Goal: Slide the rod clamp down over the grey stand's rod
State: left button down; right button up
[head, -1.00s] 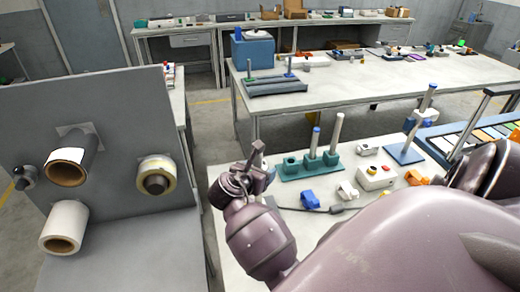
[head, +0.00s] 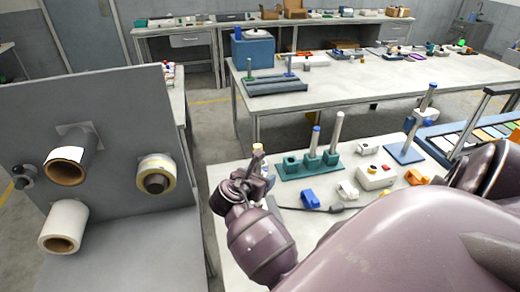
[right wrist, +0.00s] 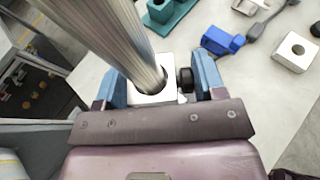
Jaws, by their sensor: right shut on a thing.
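My right gripper (head: 256,184) is at the left end of the near table. In the right wrist view its blue fingers (right wrist: 155,88) are shut on the white rod clamp (right wrist: 170,96), which has a dark knob on its right side. The grey stand's metal rod (right wrist: 112,42) runs into the clamp's hole, with the clamp around it and a long stretch of rod above. In the head view, the rod's tan-tipped top (head: 258,149) shows above my gripper. The stand's base is mostly hidden by my gripper and arm. My left gripper is out of view.
A green stand (head: 308,167) with upright rods is close to the right of my gripper. A blue stand (head: 405,153) stands farther right.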

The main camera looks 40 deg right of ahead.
jog(key=shift+f+b, duration=0.5)
jog(key=shift+f, duration=1.95)
jog(key=shift+f+b, duration=0.8)
jog(key=shift+f, duration=1.7)
jog(key=o, duration=1.1)
